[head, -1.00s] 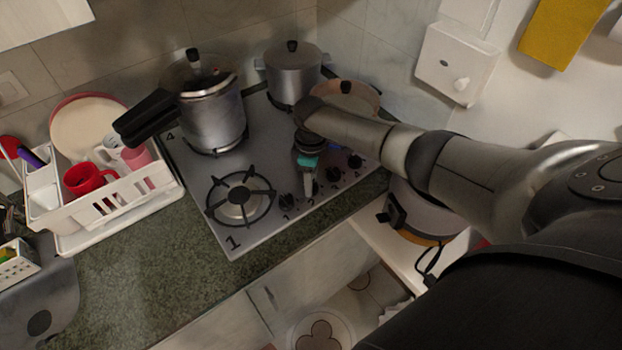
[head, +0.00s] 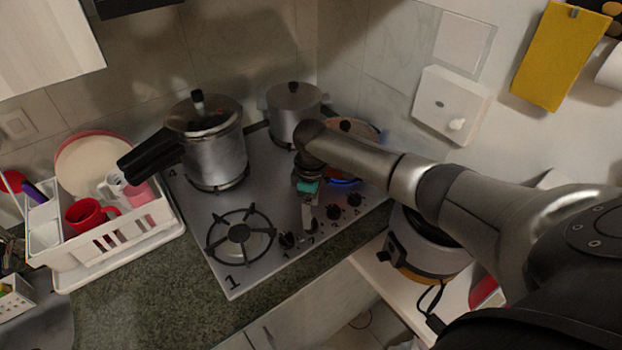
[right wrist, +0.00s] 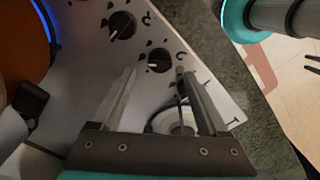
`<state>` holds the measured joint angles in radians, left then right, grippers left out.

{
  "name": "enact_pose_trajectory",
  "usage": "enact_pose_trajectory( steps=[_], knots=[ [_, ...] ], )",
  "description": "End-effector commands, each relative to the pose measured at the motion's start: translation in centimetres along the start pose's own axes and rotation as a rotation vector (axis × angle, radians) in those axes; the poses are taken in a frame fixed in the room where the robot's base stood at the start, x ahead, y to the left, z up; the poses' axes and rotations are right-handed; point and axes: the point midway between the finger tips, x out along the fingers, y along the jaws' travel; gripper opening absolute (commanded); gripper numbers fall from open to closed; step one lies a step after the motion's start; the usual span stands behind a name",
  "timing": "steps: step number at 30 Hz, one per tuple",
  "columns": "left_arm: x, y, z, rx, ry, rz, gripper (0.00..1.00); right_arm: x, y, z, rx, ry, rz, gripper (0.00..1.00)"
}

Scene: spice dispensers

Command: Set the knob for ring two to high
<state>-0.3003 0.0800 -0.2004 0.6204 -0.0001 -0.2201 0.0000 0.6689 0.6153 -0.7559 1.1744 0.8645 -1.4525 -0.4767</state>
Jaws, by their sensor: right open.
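The stove's knobs run along its front right edge. In the right wrist view, the knob marked 2 (right wrist: 158,60) has a white pointer mark and lies between and just beyond the fingertips of my right gripper (right wrist: 157,74). The gripper is open, and I cannot tell whether it touches the knob. Knob three (right wrist: 122,25) is beyond it; the knob for ring one (head: 287,240) is mostly behind a finger in the wrist view. In the head view my right gripper (head: 308,222) points down and hides knob two. My left gripper is not in view.
A blue flame (head: 345,181) glows under the orange pan (head: 362,133), partly behind my arm. A pressure cooker (head: 215,155) and a steel pot (head: 292,105) stand on the stove. The front-left burner (head: 240,236) is bare. A white dish rack (head: 105,235) stands left.

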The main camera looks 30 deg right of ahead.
Motion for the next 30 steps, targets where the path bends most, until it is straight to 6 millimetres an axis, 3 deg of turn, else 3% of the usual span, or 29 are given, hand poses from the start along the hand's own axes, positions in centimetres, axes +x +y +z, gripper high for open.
enact_pose_trajectory(
  steps=[6,13,19,30],
  knots=[
    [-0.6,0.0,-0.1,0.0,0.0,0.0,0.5,-5.4,0.1,0.0,0.0,0.002,0.004,0.78],
    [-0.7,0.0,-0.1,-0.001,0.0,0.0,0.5,-9.4,0.1,0.0,0.0,0.002,0.003,0.78],
    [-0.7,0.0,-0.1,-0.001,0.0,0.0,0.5,-10.8,0.0,0.0,0.0,0.0,0.001,0.78],
    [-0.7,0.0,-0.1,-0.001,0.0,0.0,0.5,-10.9,0.0,0.0,0.001,-0.001,0.001,0.78]
  ],
)
